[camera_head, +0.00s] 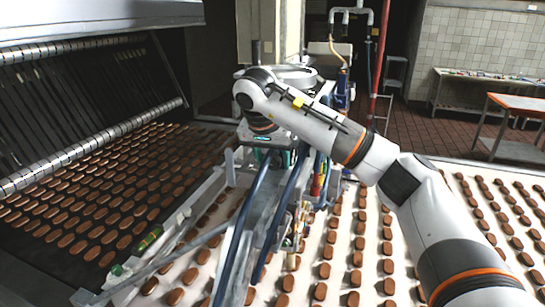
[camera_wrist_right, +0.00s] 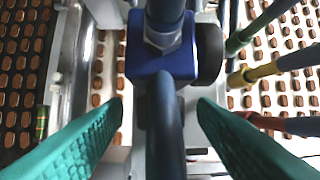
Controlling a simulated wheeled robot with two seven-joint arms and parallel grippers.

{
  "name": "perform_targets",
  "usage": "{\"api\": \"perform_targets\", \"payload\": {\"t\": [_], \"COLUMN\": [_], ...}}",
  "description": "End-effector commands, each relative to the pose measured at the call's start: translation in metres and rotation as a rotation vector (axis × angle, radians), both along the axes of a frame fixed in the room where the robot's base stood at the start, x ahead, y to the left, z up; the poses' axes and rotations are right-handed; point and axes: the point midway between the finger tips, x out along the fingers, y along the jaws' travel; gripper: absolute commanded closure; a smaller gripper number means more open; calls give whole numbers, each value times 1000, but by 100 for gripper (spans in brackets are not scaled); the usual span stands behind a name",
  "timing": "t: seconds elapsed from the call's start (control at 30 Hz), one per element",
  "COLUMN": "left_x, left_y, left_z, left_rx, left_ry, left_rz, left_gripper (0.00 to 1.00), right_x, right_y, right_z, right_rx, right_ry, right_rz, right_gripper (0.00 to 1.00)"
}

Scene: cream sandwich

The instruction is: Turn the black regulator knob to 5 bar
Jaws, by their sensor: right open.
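The black regulator knob (camera_wrist_right: 208,54) shows in the right wrist view as a dark rounded piece on the right side of a blue regulator block (camera_wrist_right: 162,62). My right gripper (camera_wrist_right: 160,102) is open, with green ribbed fingers spread to either side of a dark blue hose in the foreground. Both fingertips appear below the knob in the picture, the right one nearest it; I see no grip on it. In the head view, my right arm reaches in from the right to the machine, and the knob cannot be made out there. The pressure reading is not visible. My left gripper is out of view.
Dark blue hoses (camera_head: 247,222) run down the machine near my right wrist. Green, yellow and red hose fittings (camera_wrist_right: 255,73) crowd the regulator's right side. Rows of brown biscuits lie on the white conveyor (camera_head: 340,278). A red pipe (camera_head: 378,55) stands behind.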

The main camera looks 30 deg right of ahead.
Motion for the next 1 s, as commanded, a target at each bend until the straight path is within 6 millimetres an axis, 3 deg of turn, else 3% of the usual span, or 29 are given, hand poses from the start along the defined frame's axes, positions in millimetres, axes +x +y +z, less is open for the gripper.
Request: {"api": "perform_targets", "payload": {"t": [0.17,0.43,0.73,1.0], "left_x": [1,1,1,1], "left_y": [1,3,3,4], "left_z": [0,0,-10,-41], "left_rx": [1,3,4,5], "left_ry": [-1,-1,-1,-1], "left_rz": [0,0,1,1], "left_gripper": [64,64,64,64], "right_x": [0,0,-1,-3], "right_y": [0,0,-1,-4], "right_z": [0,0,-2,-6], "right_rx": [0,0,27,138], "right_ry": [0,0,-33,-158], "right_rz": [0,0,1,-1], "right_gripper": [48,92,92,92]}}
